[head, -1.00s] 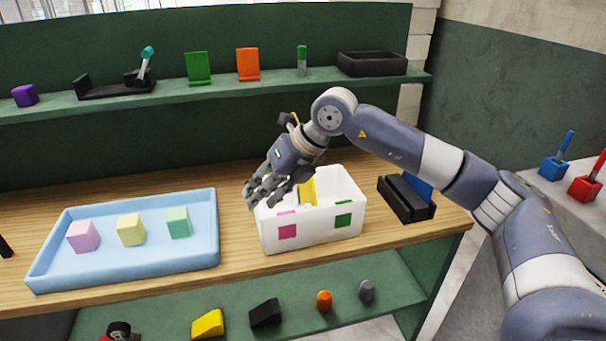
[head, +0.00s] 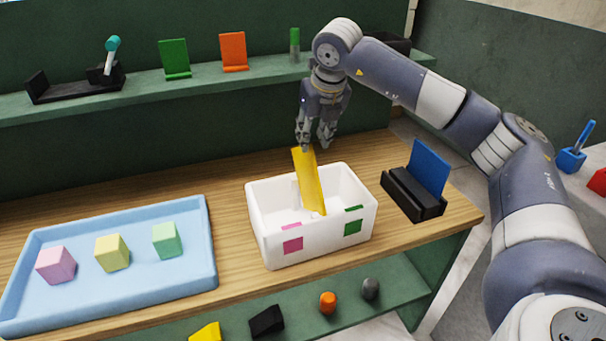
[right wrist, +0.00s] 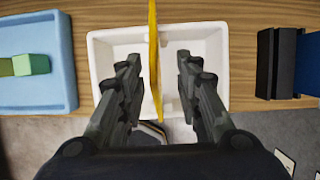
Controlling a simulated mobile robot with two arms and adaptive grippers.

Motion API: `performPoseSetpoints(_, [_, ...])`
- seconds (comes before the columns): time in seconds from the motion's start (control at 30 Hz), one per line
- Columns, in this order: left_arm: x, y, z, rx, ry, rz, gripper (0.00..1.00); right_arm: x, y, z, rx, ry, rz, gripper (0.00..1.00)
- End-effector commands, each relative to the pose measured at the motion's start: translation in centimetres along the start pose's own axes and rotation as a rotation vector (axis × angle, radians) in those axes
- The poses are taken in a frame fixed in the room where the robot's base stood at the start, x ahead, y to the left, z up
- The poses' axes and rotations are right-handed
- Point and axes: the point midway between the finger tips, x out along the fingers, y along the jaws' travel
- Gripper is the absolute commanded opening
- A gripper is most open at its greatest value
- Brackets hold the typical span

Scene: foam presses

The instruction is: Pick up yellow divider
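The yellow divider (head: 309,184) stands upright in the white box (head: 262,224), leaning a little, with its upper part above the rim. My right gripper (head: 315,145) is above the box with its fingers pointing down, at the divider's top edge. In the right wrist view, the divider (right wrist: 154,60) runs between the two spread fingers (right wrist: 156,80), with a gap on each side. The right gripper is open and holds nothing. My left gripper is not in view.
A blue tray (head: 212,243) with pink, yellow and green blocks lies left of the box. A black holder (head: 411,195) with a blue plate (head: 430,168) stands to its right. The green shelf (head: 205,86) behind carries several items. Bare wood lies between tray and box.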

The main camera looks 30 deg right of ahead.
Motion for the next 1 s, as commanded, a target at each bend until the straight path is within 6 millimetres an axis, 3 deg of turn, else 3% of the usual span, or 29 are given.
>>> performPoseSetpoints(0.2, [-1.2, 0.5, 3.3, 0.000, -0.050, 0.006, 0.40, 3.2, 0.0, 0.0, -0.001, 0.003, -0.001, 0.32])
performPoseSetpoints(0.3, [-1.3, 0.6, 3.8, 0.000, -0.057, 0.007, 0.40, 4.0, 0.1, 0.0, -0.001, 0.001, 0.000, 0.32])
performPoseSetpoints(0.47, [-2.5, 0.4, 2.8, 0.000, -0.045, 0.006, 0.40, 5.3, 0.4, -0.1, -0.002, 0.004, -0.001, 0.32])
performPoseSetpoints(0.7, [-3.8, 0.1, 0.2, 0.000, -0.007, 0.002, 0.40, 8.6, 0.8, -0.2, -0.001, 0.002, -0.001, 0.32])
performPoseSetpoints(1.0, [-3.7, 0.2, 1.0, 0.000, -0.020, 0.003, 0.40, 9.3, 0.8, -0.3, -0.001, 0.000, 0.000, 0.32])
